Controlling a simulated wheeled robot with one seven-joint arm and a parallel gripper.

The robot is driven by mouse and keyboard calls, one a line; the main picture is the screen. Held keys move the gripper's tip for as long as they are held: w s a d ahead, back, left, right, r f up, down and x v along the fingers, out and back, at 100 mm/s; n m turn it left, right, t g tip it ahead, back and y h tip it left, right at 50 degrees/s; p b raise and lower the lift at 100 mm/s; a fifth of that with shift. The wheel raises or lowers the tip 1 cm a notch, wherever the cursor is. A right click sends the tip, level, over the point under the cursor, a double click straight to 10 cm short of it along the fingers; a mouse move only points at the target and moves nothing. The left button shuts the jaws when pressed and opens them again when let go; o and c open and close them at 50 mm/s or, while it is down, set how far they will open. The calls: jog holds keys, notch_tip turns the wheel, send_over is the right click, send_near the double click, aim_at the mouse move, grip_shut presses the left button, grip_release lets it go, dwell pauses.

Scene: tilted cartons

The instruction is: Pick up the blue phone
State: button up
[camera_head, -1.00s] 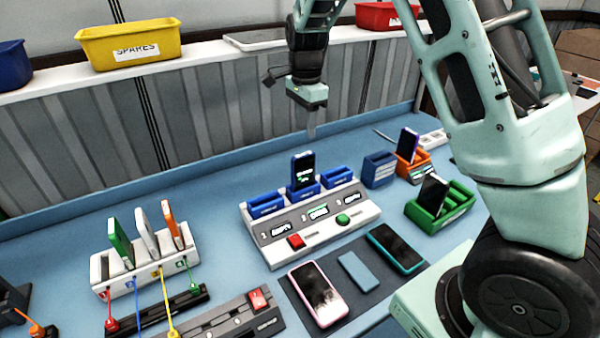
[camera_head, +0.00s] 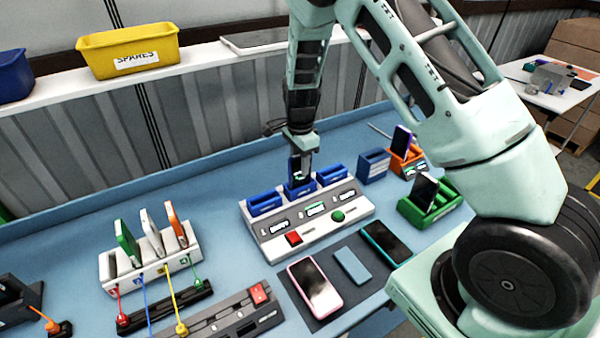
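The blue phone (camera_head: 296,172) stands upright in the middle blue slot of the white and grey charging station (camera_head: 273,244). My gripper (camera_head: 301,153) points straight down right over this phone, with its fingertips at the phone's upper part. The gripper hides the phone's top edge. The fingers are too small and overlapped with the phone to tell whether they are open or closed on it.
A red button (camera_head: 293,238) and a green button (camera_head: 338,216) are on the station's front. A pink phone (camera_head: 315,287) and a teal phone (camera_head: 387,245) lie in front. A green holder (camera_head: 436,204) and an orange holder (camera_head: 407,160) stand right. A white rack (camera_head: 150,264) stands left.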

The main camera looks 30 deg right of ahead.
grip_shut()
notch_tip(320, 180, up, 10)
jog(key=b, duration=0.3)
jog(key=shift+b, duration=0.3)
